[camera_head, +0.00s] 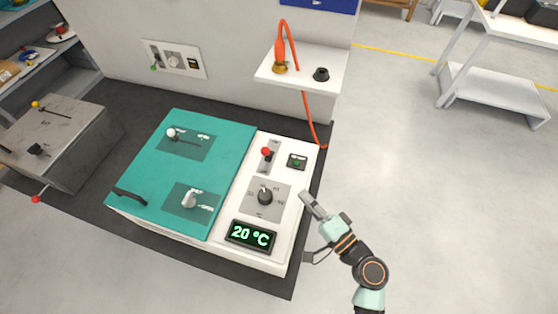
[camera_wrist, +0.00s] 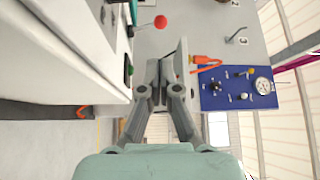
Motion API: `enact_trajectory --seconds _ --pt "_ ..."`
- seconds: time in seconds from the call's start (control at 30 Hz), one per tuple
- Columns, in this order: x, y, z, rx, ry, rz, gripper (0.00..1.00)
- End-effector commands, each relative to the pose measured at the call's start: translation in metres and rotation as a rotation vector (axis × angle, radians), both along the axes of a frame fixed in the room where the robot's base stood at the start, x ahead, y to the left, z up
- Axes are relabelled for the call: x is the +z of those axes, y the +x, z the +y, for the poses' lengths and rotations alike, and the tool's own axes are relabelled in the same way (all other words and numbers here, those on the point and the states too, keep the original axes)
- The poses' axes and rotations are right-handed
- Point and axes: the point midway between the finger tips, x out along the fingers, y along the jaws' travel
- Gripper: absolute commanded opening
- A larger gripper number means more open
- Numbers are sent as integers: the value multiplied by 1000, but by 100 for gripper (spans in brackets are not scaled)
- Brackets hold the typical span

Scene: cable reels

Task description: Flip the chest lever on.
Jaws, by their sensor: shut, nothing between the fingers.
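The chest has a teal lid (camera_head: 219,147) and a white control panel (camera_head: 235,206) along its right side. A lever with a red knob (camera_head: 266,152) stands in a grey slot plate at the panel's far end. A small black box with a green face (camera_head: 297,161) sits just right of it. My gripper (camera_head: 305,194) is shut and empty, at the panel's right edge, nearer than the lever and apart from it. In the wrist view my gripper (camera_wrist: 164,66) points ahead, with a red knob (camera_wrist: 160,21) beyond its tips. I cannot tell the lever's position for sure.
The panel also bears a black rotary dial (camera_head: 265,196) and a display (camera_head: 251,235) reading 20 °C. A white-knobbed lever (camera_head: 172,133) is on the lid. A white shelf (camera_head: 300,72) with an orange cable overhangs behind.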

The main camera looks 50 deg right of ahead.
Motion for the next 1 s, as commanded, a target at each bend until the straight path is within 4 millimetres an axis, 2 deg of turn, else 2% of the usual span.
enact_trajectory --seconds 0.27,0.37,0.8,1.0 --pt "2 7 -1 4 -3 1 0" --pt "4 22 -4 6 -3 0 0" --pt "9 112 -25 6 -4 1 0" --pt "9 134 -30 5 -4 1 0"
